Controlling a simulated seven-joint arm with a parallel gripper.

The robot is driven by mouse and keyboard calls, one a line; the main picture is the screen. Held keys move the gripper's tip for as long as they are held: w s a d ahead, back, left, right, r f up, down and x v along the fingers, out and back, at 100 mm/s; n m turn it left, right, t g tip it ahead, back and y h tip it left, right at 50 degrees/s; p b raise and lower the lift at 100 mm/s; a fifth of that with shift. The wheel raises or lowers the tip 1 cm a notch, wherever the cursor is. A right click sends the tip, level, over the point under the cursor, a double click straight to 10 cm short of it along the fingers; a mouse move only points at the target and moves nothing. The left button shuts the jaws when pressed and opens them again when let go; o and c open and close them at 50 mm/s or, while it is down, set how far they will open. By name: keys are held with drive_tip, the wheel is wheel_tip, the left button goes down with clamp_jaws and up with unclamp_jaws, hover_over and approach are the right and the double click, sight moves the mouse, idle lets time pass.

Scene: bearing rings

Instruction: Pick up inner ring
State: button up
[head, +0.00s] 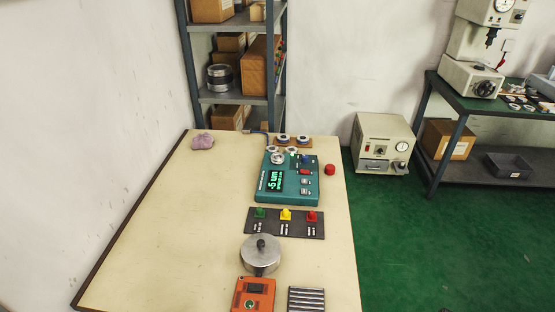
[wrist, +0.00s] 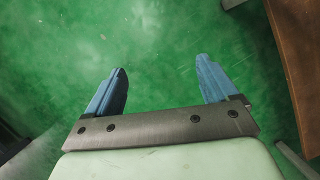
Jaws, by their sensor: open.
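At the far end of the table, several small ring-like parts show in the head view. Two, one of them this ring (head: 303,138), sit on a brown block (head: 294,143). Others, such as a pale round part (head: 278,158), are at the back of a teal gauge box (head: 287,189) with a lit green display. They are too small to tell which is the inner ring. My gripper (wrist: 162,64) shows only in the wrist view. Its two blue fingers are wide apart, with nothing between them, above green floor. No ring shows in that view.
The cream table (head: 170,225) is clear on its left side. A purple lump (head: 202,141) lies at its back left. A button panel (head: 285,223), a lidded metal pot (head: 260,257), an orange device (head: 253,295) and a ribbed block (head: 307,300) line the right side.

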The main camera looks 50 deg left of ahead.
drive_tip(key=w+a+r+n+t, duration=0.1)
drive_tip(key=w+a+r+n, duration=0.1)
drive_tip(key=w+a+r, duration=0.7)
drive_tip(key=w+a+r+n+t, duration=0.2)
drive_tip(key=w+a+r, duration=0.3)
drive_tip(key=w+a, duration=0.75)
drive_tip(key=w+a+r+n+t+y, duration=0.1)
drive_tip(key=w+a+r+n, duration=0.15)
drive_tip(key=a+r, duration=0.85)
drive_tip(key=w+a+r+n, duration=0.1)
drive_tip(key=w+a+r, duration=0.2)
drive_tip(key=a+r, duration=0.85)
wheel_tip(320, 180, up, 18)
drive_tip(key=n, duration=0.3)
hover_over(278, 156)
wheel_tip(278, 156, down, 14)
drive_tip(key=shift+a+r, duration=0.1)
drive_tip(key=shift+r, duration=0.05)
